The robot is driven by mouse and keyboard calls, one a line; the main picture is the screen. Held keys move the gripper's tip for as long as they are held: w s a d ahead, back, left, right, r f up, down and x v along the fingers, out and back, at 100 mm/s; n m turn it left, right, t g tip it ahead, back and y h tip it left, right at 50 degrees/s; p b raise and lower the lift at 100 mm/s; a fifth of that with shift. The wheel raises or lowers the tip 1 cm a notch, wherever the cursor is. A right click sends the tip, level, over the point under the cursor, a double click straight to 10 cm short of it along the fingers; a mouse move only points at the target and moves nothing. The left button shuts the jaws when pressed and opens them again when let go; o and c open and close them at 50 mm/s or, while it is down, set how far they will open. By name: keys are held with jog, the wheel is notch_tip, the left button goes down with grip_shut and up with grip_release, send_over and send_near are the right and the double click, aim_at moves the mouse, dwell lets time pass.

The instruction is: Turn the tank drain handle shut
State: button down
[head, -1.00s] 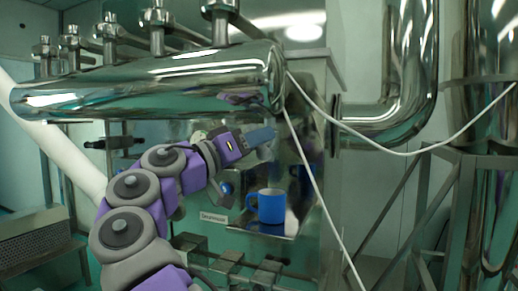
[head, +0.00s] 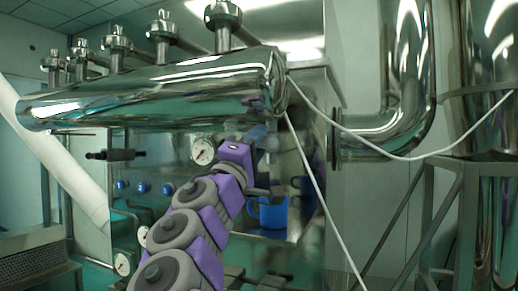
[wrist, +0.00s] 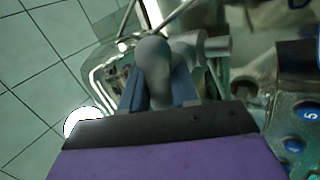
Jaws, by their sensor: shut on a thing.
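The tank drain handle appears to be the grey, rounded piece (wrist: 153,70) between my two blue fingers in the wrist view. My gripper (wrist: 157,88) is shut on it, one finger on each side. In the head view my gripper (head: 263,143) is just under the right end of the large steel tank (head: 160,92), in front of the polished steel panel. There the handle is mostly hidden by my gripper, and its angle cannot be told.
A pressure gauge (head: 203,151) is just left. A white cable (head: 312,172) hangs to the right. Blue numbered knobs (wrist: 306,111) show at the wrist view's right.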

jog(key=shift+w+f+n+t+y+b, duration=0.1)
jog(key=shift+f+n+t+y+b, duration=0.15)
jog(key=shift+n+y, duration=0.5)
jog(key=shift+n+t+y+b, duration=0.1)
jog(key=shift+n+t+y, duration=0.3)
jog(key=shift+n, duration=0.55)
jog(key=shift+n+y, duration=0.4)
jog(key=shift+y, duration=0.05)
